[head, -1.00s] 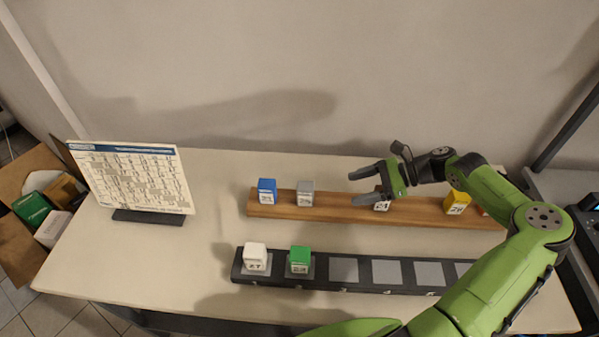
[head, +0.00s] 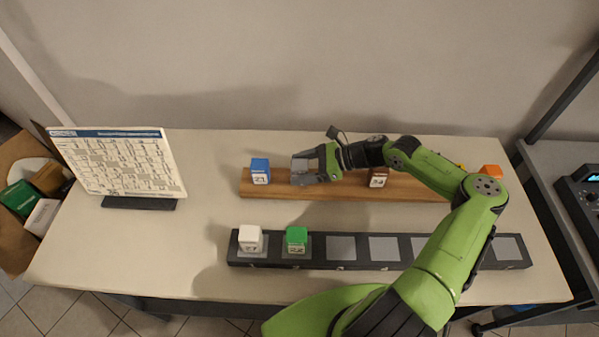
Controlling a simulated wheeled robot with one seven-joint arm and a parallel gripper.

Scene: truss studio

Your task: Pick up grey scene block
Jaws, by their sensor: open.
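The grey block (head: 301,165) sits on the wooden shelf strip (head: 340,190), just right of the blue block (head: 260,170). It is partly hidden by my gripper (head: 302,169), which reaches in from the right. The gripper is open, with its fingers around or right over the block. I cannot tell whether they touch it.
A brown block (head: 378,178) stands on the strip under my arm, and an orange block (head: 491,171) is at its right end. In front, a dark rack (head: 340,264) holds a white block (head: 251,239) and a green block (head: 296,240). A calendar-like board (head: 118,160) stands left.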

